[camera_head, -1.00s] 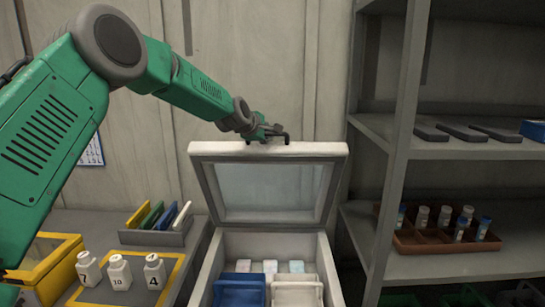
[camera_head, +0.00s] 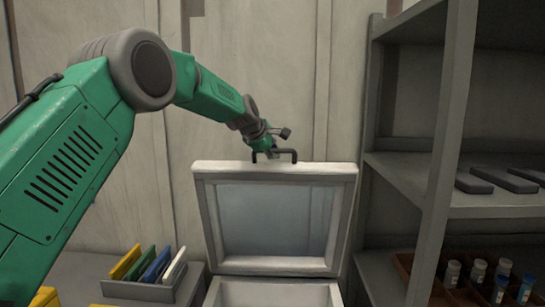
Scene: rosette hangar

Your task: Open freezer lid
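The freezer lid (camera_head: 275,174) stands raised and steep, with a pale frame around a grey-blue inner panel. Its dark handle (camera_head: 286,153) sits on the lid's top edge. The freezer body (camera_head: 275,293) shows only as a strip at the bottom; its inside is out of view. My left gripper (camera_head: 276,143) is at the handle, just above the lid's top edge. One finger juts out to the right above the handle, so the gripper looks open; the other finger is partly hidden. My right gripper is not in view.
A rack with coloured plates (camera_head: 150,283) stands on the bench left of the freezer. A grey shelf unit (camera_head: 440,180) rises close on the right, with dark flat pieces (camera_head: 507,179) and a brown box of vials (camera_head: 440,293). A wall stands behind the lid.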

